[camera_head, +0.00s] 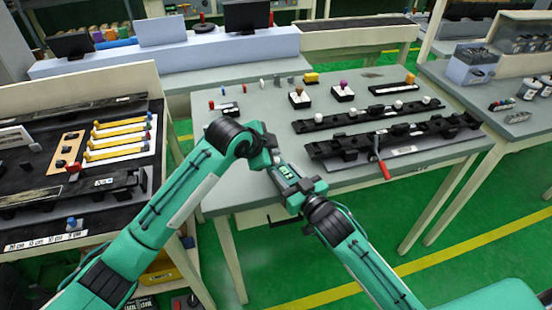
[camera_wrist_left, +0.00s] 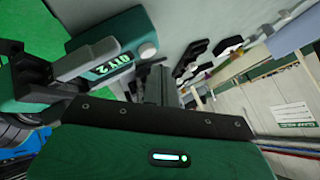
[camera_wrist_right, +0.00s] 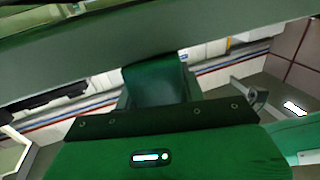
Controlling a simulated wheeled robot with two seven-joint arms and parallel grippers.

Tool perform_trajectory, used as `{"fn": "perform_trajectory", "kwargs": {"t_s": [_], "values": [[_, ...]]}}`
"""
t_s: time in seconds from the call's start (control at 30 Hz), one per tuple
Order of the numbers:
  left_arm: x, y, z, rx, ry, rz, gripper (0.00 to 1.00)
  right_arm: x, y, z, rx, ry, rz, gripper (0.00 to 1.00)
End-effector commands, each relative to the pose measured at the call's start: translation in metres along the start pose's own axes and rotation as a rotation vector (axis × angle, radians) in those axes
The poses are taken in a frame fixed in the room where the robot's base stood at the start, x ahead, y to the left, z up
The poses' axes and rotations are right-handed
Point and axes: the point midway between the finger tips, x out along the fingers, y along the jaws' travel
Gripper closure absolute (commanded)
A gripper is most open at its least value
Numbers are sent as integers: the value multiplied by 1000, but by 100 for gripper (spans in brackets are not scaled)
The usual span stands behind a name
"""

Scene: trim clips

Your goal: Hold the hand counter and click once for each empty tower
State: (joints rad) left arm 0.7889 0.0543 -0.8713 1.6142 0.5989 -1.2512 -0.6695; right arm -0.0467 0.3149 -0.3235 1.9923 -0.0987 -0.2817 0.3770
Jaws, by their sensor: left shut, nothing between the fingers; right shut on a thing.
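The hand counter (camera_head: 287,174) is a small green-and-grey box held in front of the table edge. My right gripper (camera_head: 297,188) is shut on it. In the left wrist view the counter (camera_wrist_left: 118,50) shows a lit display, apparently 012, and a round grey knob. My left gripper (camera_head: 275,164) is shut and empty, close beside the counter; I cannot tell whether it touches. Two black rails with towers lie on the table: the rear rail (camera_head: 370,114) carries several white balls, and the front rail (camera_head: 400,135) has black towers. Which towers are empty is too small to tell.
The grey table (camera_head: 250,190) also holds small coloured pegs and joystick-like boxes (camera_head: 299,97) at the back. A red-handled tool (camera_head: 384,170) lies at the front rail. A black bench with yellow bars (camera_head: 120,140) stands left, another table (camera_head: 520,125) right.

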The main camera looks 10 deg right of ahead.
Motion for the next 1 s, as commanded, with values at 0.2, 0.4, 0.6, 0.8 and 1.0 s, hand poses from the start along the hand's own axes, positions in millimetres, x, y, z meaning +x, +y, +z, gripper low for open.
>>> {"fn": "perform_trajectory", "kwargs": {"t_s": [0.2,0.4,0.6,0.8,1.0], "values": [[0,0,0,0,0,0,100,0,0,0,0,0,0,86],[4,3,3,-1,-1,0,100,0,0,0,0,0,0,86],[6,4,5,0,0,0,100,0,0,0,0,0,0,86],[6,4,4,0,0,0,100,0,0,0,0,0,0,86],[7,5,5,0,0,0,100,0,0,0,0,0,0,86]]}}
